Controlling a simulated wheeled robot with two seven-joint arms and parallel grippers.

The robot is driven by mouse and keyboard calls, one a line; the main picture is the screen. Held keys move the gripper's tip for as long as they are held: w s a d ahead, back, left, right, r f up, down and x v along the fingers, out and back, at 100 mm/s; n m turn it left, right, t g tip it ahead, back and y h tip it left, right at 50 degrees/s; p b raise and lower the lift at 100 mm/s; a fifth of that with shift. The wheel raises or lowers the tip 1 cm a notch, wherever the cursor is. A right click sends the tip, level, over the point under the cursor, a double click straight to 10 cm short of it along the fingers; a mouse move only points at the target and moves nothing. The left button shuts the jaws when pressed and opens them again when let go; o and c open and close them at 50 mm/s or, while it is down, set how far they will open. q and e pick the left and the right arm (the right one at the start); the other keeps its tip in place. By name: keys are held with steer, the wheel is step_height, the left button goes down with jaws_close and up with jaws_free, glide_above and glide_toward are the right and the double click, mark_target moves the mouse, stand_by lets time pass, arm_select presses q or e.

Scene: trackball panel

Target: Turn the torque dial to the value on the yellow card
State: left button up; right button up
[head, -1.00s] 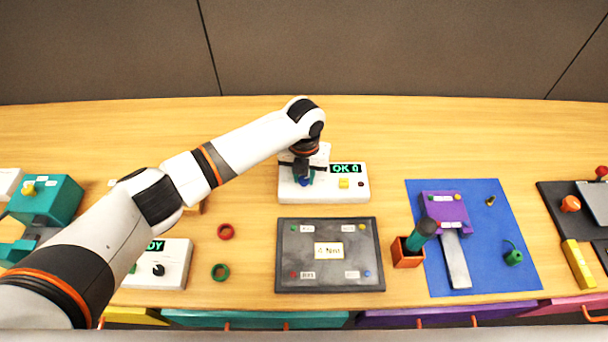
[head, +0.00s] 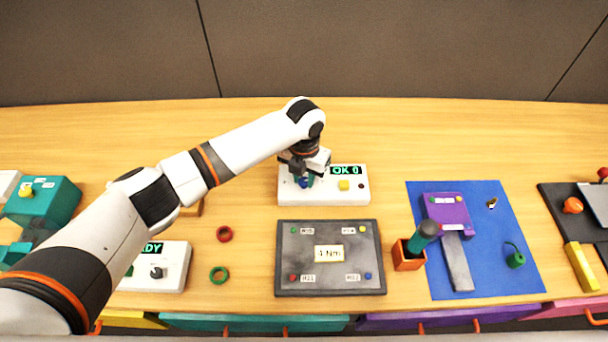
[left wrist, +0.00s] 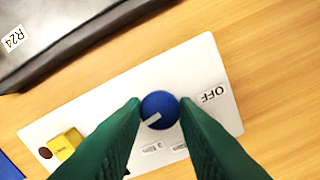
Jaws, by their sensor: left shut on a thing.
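The torque dial is a round blue knob (left wrist: 159,108) with a white pointer mark, on a white panel (head: 325,195) whose green display (head: 345,170) reads "OK 0". My left gripper (head: 304,180) reaches down over the panel's left part and is shut on the knob. In the left wrist view, its green fingers (left wrist: 160,112) touch both sides of the knob. The pointer mark slants toward the lower left. An OFF label (left wrist: 214,93) lies right of the knob; smaller labels below are partly hidden by the fingers. The yellow-edged card (head: 329,253) seems to read "4 Nm". My right gripper is not in view.
A yellow button (head: 343,185) sits beside the dial on the panel. The card lies on a dark grey plate (head: 300,265) in front. An orange holder (head: 408,257) and blue mat (head: 490,270) stand right.

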mark_target(304, 181)
arm_select(q)
steer(key=o, duration=1)
steer(key=shift+r, duration=0.15)
step_height(304, 181, up, 12)
steer(key=shift+f+b, duration=0.1)
steer(key=shift+b, duration=1)
